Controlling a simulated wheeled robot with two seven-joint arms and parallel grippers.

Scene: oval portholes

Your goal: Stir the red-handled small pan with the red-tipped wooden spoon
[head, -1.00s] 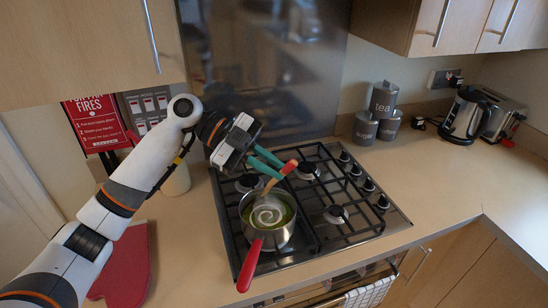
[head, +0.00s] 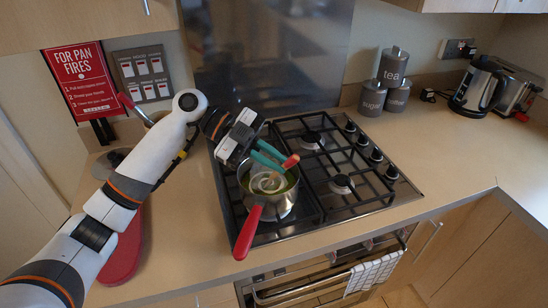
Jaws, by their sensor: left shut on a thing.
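The small pan (head: 272,204) with a red handle (head: 248,232) stands on the front left part of the gas hob. Its handle points toward the front edge. It holds green contents with a pale swirl. The wooden spoon (head: 290,162) has a red tip at its upper end; its lower part slants down into the pan. My left gripper (head: 268,156), with teal fingers, is shut on the spoon just above the pan. The gripper hides part of the pan's far rim. My right gripper is not in view.
The hob (head: 345,180) has black grates and a row of knobs at right. Grey canisters (head: 388,92), a kettle (head: 474,88) and a toaster (head: 516,92) stand far right. A red mitt-like item (head: 122,250) lies at left. The right counter is mostly clear.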

